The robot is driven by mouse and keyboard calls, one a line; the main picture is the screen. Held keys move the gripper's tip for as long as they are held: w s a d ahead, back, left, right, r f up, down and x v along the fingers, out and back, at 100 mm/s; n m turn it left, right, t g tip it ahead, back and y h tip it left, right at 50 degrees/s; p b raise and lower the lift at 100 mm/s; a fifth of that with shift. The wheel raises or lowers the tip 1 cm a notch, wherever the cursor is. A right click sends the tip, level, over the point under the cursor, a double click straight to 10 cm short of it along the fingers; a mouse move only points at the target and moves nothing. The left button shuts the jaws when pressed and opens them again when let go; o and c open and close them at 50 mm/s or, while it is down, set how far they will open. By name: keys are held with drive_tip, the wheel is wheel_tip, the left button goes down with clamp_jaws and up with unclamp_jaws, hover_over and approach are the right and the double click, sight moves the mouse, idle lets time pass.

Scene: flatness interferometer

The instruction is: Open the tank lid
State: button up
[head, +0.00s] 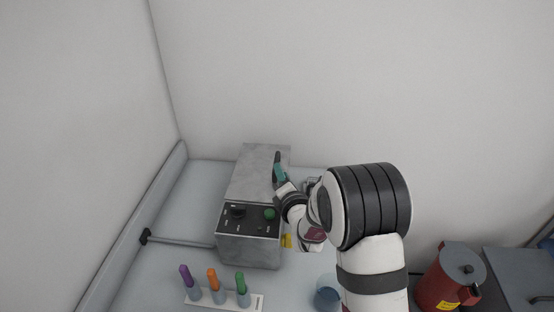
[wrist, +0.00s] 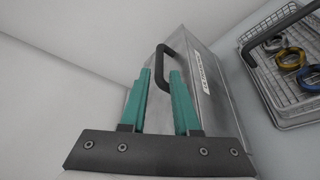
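The tank (head: 248,252) is a grey metal box with a control panel on its front, in the head view. Its flat grey lid (head: 253,175) lies over the top behind the panel and looks closed. A black arched handle (wrist: 165,50) stands on the lid in the wrist view. My gripper (wrist: 160,72) has its two teal fingers apart, and the handle shows between and beyond their tips. I cannot tell whether a finger touches it. In the head view my gripper (head: 279,173) is at the lid's right side, and my arm hides part of that side.
A wire basket (wrist: 255,75) with several rings stands right of the tank in the wrist view. A rack (head: 245,305) with purple, orange and green-topped items is in front. A blue beaker (head: 327,293) and a red container (head: 445,280) stand to the right. Walls close off the back and left.

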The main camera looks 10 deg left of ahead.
sight(277, 159)
drive_tip(key=x, duration=0.8)
clamp_jaws()
drive_tip(key=shift+d, duration=0.1)
idle(1.1)
